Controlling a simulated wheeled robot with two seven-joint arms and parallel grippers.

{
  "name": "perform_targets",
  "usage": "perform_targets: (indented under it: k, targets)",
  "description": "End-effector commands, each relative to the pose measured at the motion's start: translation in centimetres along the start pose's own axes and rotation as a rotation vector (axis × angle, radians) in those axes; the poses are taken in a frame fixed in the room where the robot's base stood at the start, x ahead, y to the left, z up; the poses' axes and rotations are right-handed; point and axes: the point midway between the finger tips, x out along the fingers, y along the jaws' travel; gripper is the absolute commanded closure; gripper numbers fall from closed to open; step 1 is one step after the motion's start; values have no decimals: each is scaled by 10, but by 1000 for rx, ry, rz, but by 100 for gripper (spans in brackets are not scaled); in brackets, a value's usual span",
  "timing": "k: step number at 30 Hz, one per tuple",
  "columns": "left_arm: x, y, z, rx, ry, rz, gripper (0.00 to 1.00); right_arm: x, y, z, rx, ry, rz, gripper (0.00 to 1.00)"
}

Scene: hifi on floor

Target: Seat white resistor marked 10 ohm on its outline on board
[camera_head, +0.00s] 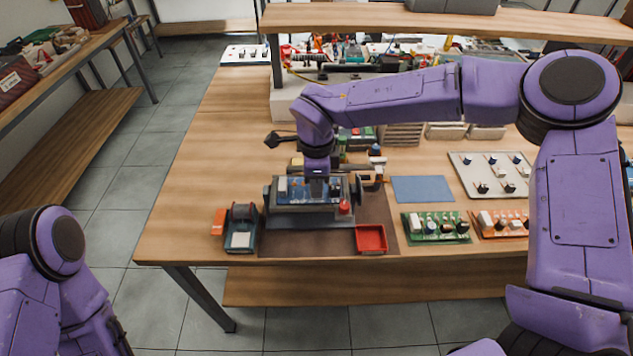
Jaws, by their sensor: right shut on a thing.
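My right arm reaches over the bench, and its gripper (317,190) points down at a blue circuit board (296,190). The board sits in a grey holder (310,210) near the bench's front. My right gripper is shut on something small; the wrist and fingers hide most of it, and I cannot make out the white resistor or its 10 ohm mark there. A small pale part (283,185) shows at the board's left end. The resistor's outline cannot be made out at this size. Only my left arm shows at lower left; its gripper is out of view.
A red tray (371,239) lies right of the holder, and a tape dispenser-like thing (241,230) left. A green board (436,227), an orange board (497,223), a blue mat (422,189) and a pale tray (492,172) lie to the right. Bare wood is free at left.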

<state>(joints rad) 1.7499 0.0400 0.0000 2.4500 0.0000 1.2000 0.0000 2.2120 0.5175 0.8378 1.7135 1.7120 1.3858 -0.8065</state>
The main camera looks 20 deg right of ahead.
Motion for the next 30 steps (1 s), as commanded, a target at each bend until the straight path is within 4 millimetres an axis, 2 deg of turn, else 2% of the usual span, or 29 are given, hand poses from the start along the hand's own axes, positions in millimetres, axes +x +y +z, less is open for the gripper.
perform_targets:
  k: [26, 27, 29, 30]
  targets:
    - [-6, 0, -2, 0, 0, 0, 0, 3, 0, 0, 0, 0, 0, 100]
    - [-6, 0, -2, 0, 0, 0, 0, 3, 0, 0, 0, 0, 0, 78]
    - [-6, 0, -2, 0, 0, 0, 0, 3, 0, 0, 0, 0, 0, 59]
    - [-6, 0, -2, 0, 0, 0, 0, 3, 0, 0, 0, 0, 0, 55]
